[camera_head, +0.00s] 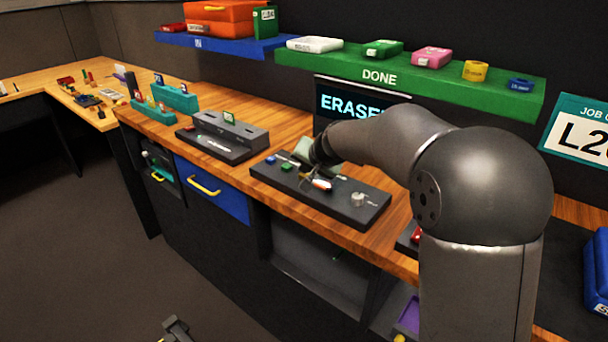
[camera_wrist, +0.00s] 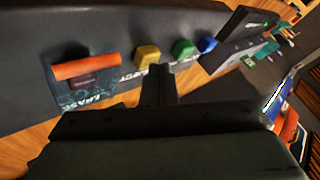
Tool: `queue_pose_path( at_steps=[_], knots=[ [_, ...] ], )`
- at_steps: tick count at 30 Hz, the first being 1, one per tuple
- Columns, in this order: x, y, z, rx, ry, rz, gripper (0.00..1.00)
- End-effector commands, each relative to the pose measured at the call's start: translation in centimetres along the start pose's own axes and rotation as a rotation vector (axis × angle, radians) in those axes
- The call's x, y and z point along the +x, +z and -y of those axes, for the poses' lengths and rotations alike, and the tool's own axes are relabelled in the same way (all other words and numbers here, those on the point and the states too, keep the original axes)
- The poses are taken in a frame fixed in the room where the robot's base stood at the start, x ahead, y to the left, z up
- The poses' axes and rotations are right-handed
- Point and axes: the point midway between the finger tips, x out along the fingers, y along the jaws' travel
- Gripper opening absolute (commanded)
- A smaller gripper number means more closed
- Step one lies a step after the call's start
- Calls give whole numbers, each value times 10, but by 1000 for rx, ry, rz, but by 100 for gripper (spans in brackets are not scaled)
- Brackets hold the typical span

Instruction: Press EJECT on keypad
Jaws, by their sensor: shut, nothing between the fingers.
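The dark control panel (camera_head: 345,205) lies on the wooden bench below the screen. In the wrist view its upper face (camera_wrist: 100,25) carries a yellow button (camera_wrist: 147,56), a green button (camera_wrist: 183,48) and a blue button (camera_wrist: 208,45) in a row. A clear cover with an orange bar (camera_wrist: 86,67) is left of them, by lettering that looks like ERASE. No EJECT label is readable. My gripper (camera_wrist: 159,70) is shut and empty, its tips just below the yellow button in the picture; contact cannot be told. In the head view my arm partly hides the panel.
A screen (camera_head: 345,103) reading ERASE, partly covered, stands behind the panel. A green DONE shelf (camera_head: 420,85) hangs above. A grey slotted unit (camera_head: 222,135) is to the left, with bare wood between it and the panel. A blue drawer (camera_head: 212,190) is below the bench.

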Motion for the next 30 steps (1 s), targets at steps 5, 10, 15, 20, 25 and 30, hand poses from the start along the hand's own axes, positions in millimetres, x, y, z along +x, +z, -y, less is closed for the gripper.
queue_pose_path(
  at_steps=[5, 10, 15, 20, 25, 30],
  knots=[
    [2, 2, -2, 0, 0, 0, 0],
    [4, 3, -3, 0, 0, 1, 0],
    [4, 3, -3, 0, 0, 1, 0],
    [4, 3, -3, 0, 1, 2, 0],
    [0, 0, 0, 0, 0, 2, 0],
    [-7, -5, 6, 0, 0, 2, 0]
  ],
)
